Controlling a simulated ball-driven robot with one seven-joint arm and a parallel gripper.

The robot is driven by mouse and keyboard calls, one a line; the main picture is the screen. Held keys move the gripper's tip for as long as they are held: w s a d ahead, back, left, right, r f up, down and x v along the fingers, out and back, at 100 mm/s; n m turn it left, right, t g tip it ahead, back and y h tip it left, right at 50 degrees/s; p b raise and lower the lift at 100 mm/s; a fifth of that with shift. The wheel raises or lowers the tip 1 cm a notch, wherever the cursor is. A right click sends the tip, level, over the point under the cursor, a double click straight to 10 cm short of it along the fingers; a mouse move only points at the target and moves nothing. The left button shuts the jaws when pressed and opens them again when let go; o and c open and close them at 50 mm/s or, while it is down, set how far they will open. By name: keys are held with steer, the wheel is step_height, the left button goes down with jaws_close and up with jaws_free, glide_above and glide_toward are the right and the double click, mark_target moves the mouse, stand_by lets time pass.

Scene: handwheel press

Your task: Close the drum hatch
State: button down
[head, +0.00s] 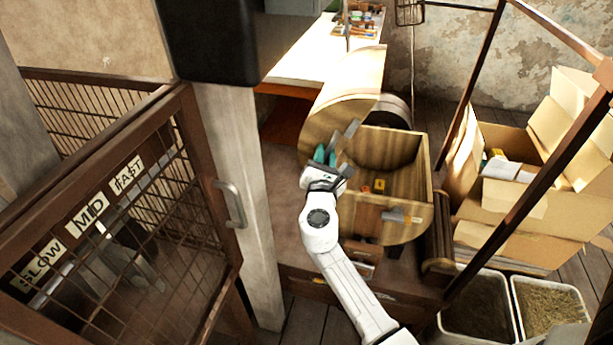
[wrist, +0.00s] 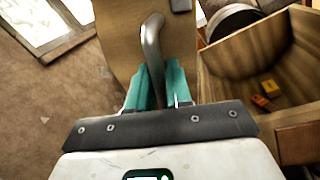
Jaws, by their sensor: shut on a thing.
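The drum (head: 410,215) is a wooden, box-like body with a rounded front, and its top is open. Its hatch (head: 345,90), a curved wooden lid, stands raised at the drum's left and back; it also shows in the wrist view (wrist: 115,35). A grey curved hatch handle (wrist: 152,45) sticks out from the lid. My gripper (head: 325,157), with teal fingers, is at the left of the drum opening. In the wrist view its fingers (wrist: 158,88) are shut on the handle, one on each side. The handle's lower end is hidden between them.
Small yellow and orange pieces (head: 379,185) lie inside the drum. A caged gate (head: 120,200) and a post (head: 235,190) stand at the left. Cardboard boxes (head: 500,205) and bins (head: 550,305) are at the right, behind a brown rail (head: 540,165). A bright worktop (head: 305,55) lies behind.

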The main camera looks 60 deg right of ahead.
steer(key=s+d+f+m+b, duration=0.1)
steer(key=s+f+m+b, duration=0.3)
steer(key=b, duration=0.4)
steer(key=s+d+f+m+g+h+b, duration=0.1)
steer(key=s+d+f+m+b, duration=0.1)
steer(key=s+f+m+b, duration=0.2)
steer(key=s+d+f+m+g+h+b, duration=0.1)
steer(key=s+f+m+b, duration=0.3)
steer(key=m+b, duration=0.3)
steer(key=shift+s+d+b, duration=0.1)
steer(key=shift+d+b, duration=0.1)
steer(key=shift+b, duration=2.45)
steer(key=shift+f+g, duration=0.15)
steer(key=shift+g, duration=0.15)
steer(key=c, duration=1.4)
jaws_free()
steer(key=shift+c, duration=0.2)
steer(key=shift+o, duration=1.1)
steer(key=shift+a, duration=0.1)
steer(key=v, duration=1)
steer(key=shift+a+f, duration=0.2)
steer(key=shift+a, duration=0.1)
